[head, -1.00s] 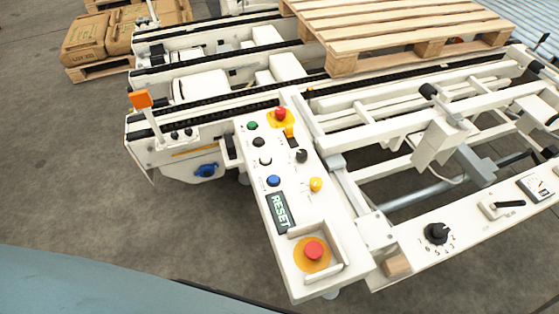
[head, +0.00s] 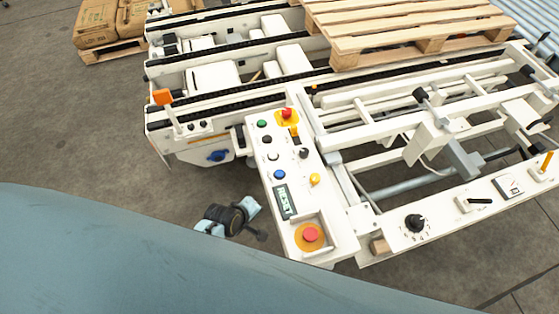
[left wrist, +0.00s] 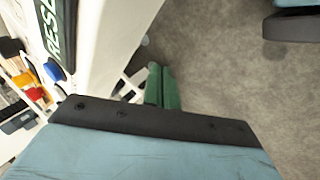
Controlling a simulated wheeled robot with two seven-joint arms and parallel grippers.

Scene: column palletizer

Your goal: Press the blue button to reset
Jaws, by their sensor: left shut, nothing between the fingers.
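The blue button (head: 279,174) is on the white control panel (head: 262,152), just above the green RESET label (head: 285,202). In the left wrist view, the blue button (left wrist: 54,71) shows at the left, beside the end of the RESET label (left wrist: 52,30). My left gripper (left wrist: 162,87) has green fingers, shut together and empty. They are over the floor beside the panel, apart from the button. In the head view, my dark and pale-blue wrist parts are left of the panel; the fingertips are not clearly visible there. My right gripper is out of view.
A red emergency button (head: 311,235) in a guarded recess is below the label. Yellow (head: 314,180), white, black and green (head: 262,124) buttons and another red one (head: 287,114) share the panel. A wooden pallet (head: 400,25) lies on the conveyor behind. Floor left is open.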

